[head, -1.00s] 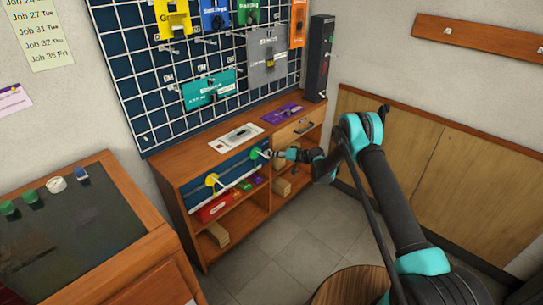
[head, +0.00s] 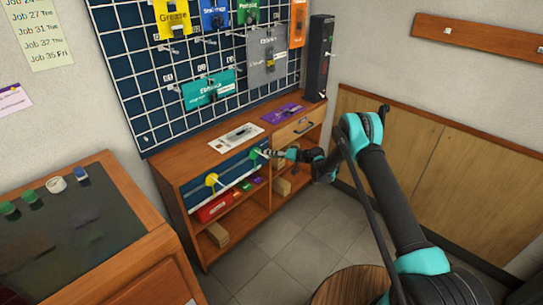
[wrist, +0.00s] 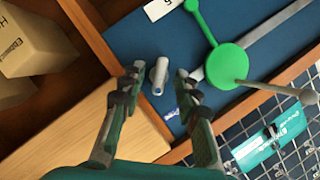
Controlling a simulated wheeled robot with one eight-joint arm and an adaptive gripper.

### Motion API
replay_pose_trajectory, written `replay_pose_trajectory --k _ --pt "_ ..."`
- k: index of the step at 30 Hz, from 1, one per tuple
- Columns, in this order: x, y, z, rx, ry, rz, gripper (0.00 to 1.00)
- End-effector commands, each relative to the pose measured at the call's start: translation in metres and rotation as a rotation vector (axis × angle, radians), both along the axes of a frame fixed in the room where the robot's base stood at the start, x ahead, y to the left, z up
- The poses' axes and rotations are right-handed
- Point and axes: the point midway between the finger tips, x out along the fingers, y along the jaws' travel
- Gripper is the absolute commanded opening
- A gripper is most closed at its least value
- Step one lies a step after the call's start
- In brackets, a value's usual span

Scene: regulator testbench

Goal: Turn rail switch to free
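A dark blue panel (head: 233,172) on the front of the wooden bench carries a pale rail (head: 238,180), a yellow disc (head: 211,180) and a green disc (head: 255,154). The green disc also shows in the wrist view (wrist: 226,66), with a green arm ending in a small knob and a thin rod sticking out. A grey peg (wrist: 159,75) stands on the panel left of the green disc. My gripper (wrist: 158,82) is open, with a finger on either side of the peg and gaps visible. I cannot read which part is marked as the rail switch or its free position.
Shelves under the bench hold wooden blocks (head: 217,234) and a red box (head: 213,208). A wire grid with hanging cards (head: 208,90) rises behind the bench, and a black upright box (head: 319,58) stands at its right end. The floor (head: 300,225) in front is mostly clear.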

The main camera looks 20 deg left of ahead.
Motion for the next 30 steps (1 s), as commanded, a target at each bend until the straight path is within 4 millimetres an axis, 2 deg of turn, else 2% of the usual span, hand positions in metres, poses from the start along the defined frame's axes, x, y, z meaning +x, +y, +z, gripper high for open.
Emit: replay_pose_trajectory --k 5,18,24,30 --pt "0.0 -0.018 0.005 0.0 0.0 -0.003 0.32" --pt "-0.009 -0.098 0.027 0.001 0.0 -0.002 0.32" --pt "-0.011 -0.113 0.031 0.0 0.0 0.0 0.32" --pt "-0.012 -0.115 0.032 0.0 0.0 0.0 0.32"
